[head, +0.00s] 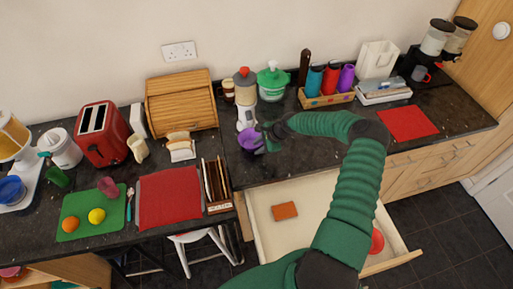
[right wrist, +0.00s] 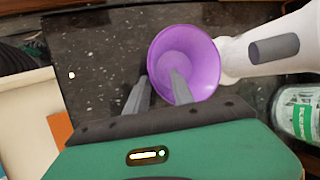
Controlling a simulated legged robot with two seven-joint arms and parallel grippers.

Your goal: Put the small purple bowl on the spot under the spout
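The small purple bowl (head: 250,141) stands on the dark worktop, just in front of a white appliance with a red top (head: 245,92). In the right wrist view the bowl (right wrist: 203,55) is seen from above and looks empty. My right gripper (head: 264,131) is at the bowl, fingers apart. In the wrist view (right wrist: 158,82) one finger is outside the rim and the other reaches over the inside; contact is unclear. My left gripper is out of view.
Below the worktop an open drawer (head: 262,228) holds an orange-brown block (head: 285,211). A green-lidded jar (head: 272,84) and a crate of bottles (head: 327,99) stand behind. A red mat (head: 407,123) lies at right. A wooden rack (head: 215,186) stands left of the bowl.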

